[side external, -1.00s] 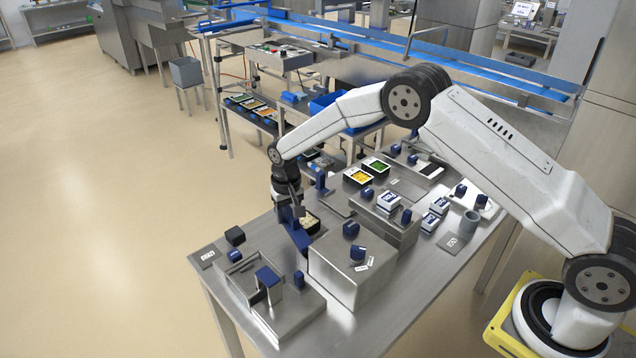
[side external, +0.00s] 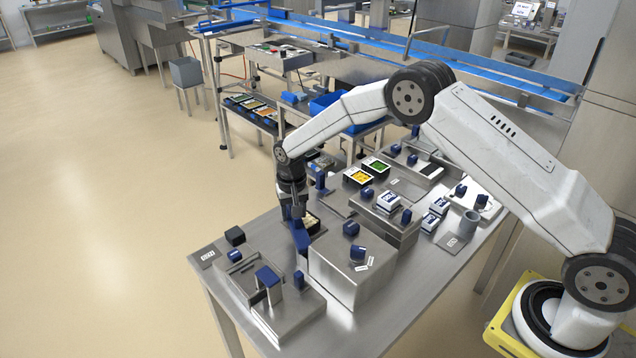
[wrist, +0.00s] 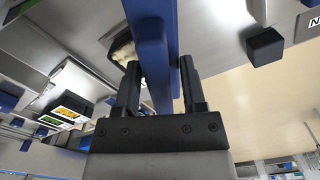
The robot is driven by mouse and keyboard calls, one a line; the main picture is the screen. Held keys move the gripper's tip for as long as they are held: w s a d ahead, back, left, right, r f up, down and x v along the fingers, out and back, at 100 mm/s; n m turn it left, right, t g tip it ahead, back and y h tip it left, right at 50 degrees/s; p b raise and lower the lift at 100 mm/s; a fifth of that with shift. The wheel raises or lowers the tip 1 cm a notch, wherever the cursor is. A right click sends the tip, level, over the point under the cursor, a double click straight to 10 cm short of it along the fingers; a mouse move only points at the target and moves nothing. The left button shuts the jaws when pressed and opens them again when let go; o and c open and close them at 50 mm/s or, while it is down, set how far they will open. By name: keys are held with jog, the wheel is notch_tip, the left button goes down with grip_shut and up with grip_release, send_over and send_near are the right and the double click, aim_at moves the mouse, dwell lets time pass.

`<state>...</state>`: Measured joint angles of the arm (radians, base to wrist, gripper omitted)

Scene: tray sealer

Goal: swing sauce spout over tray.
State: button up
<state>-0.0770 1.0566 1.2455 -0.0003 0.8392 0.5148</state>
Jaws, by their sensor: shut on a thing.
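The blue sauce spout (side external: 301,240) is a bar at the left side of the large steel box (side external: 350,270). In the wrist view the spout (wrist: 152,50) runs up between my two fingers. My gripper (side external: 293,218) points down and is shut on the spout near its outer end; its fingers (wrist: 160,88) flank the bar. A black tray with pale food (side external: 312,222) stands just right of my gripper, partly hidden by it. In the wrist view the tray (wrist: 123,48) shows beside the spout, partly covered by it. I cannot tell whether the spout's outlet is above it.
A steel fixture with a blue handle (side external: 268,277) stands at the front left. A black block (side external: 235,236) sits at the left edge. Trays of yellow (side external: 358,176) and green food (side external: 376,166) lie behind. A steel block with a white pack (side external: 388,200) is right.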

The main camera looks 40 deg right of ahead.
jog(key=shift+s+d+m, duration=0.35)
jog(key=shift+d+m, duration=0.15)
jog(key=shift+m, duration=0.5)
jog(key=shift+d, duration=0.1)
jog(key=shift+s+d+m, duration=0.4)
jog(key=shift+s+m, duration=0.05)
jog(key=shift+m, duration=0.55)
jog(key=o, duration=0.7)
jog(key=shift+o, duration=0.2)
